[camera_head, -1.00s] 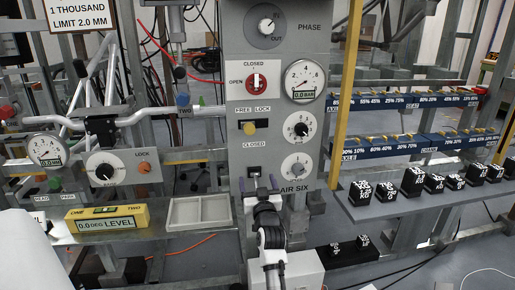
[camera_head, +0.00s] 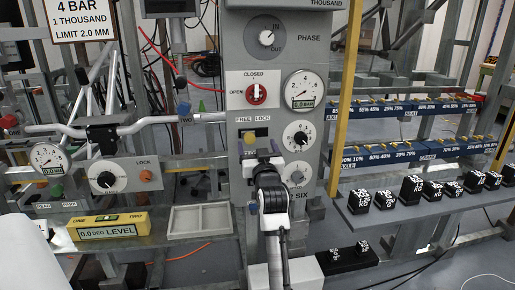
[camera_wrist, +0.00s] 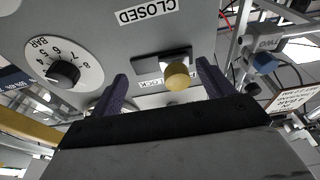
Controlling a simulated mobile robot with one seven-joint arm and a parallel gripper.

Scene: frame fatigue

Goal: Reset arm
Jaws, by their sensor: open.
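My gripper (camera_head: 263,150) is raised in front of the grey control panel (camera_head: 265,100), just below the yellow knob (camera_head: 249,136) of the FREE/LOCK slot. In the wrist view my gripper (camera_wrist: 160,85) is open, with its two dark purple fingers apart. The yellow knob (camera_wrist: 177,76) shows between the fingers, nearer the right one, and nothing is held. Whether a finger touches the knob cannot be told. My arm hides the lower middle of the panel.
The panel also carries a red OPEN/CLOSED switch (camera_head: 257,95), a pressure gauge (camera_head: 304,89) and black dials (camera_head: 297,136). A yellow level (camera_head: 108,226) and an empty grey tray (camera_head: 200,221) lie on the left shelf. Black labelled blocks (camera_head: 411,188) stand on the right shelf.

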